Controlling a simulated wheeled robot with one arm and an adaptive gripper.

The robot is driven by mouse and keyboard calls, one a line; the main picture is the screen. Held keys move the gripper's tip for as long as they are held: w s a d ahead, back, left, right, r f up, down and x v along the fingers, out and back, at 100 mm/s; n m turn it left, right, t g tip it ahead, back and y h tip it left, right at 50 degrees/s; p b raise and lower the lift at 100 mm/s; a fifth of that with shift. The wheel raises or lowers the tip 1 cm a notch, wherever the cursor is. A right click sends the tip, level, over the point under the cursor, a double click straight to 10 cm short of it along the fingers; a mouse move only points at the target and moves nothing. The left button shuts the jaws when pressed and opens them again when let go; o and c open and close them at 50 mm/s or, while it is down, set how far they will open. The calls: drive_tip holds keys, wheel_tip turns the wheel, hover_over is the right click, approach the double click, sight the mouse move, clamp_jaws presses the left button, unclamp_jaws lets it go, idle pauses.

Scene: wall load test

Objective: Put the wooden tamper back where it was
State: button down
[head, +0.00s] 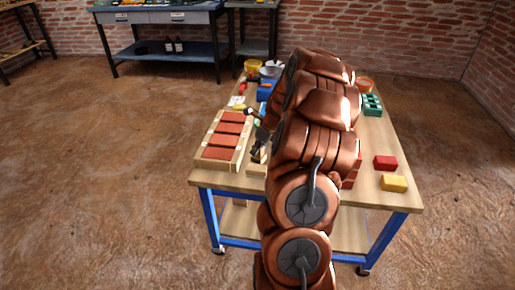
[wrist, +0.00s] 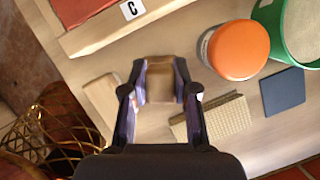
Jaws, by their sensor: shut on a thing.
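My gripper (wrist: 161,92) is shut on the wooden tamper (wrist: 160,78), a brown block between the two fingers in the wrist view. The tamper is seen from above, so its lower end and its height over the table are hidden. In the head view my gripper (head: 261,136) is a small dark shape beside the right edge of the wooden brick tray (head: 203,163). My arm covers much of that area, and I cannot make out the tamper there. The tray edge with a "C" label (wrist: 130,11) lies ahead of the gripper in the wrist view.
A pale wooden block (wrist: 101,96) lies left of the gripper. A ribbed tan block (wrist: 217,118), an orange-lidded jar (wrist: 239,50), a green container (wrist: 268,17) and a dark square (wrist: 283,92) lie right. Red (head: 385,162) and yellow (head: 394,183) blocks sit at the table's right.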

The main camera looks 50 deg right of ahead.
drive_tip(key=c, duration=0.9)
unclamp_jaws()
drive_tip(key=shift+f, duration=0.15)
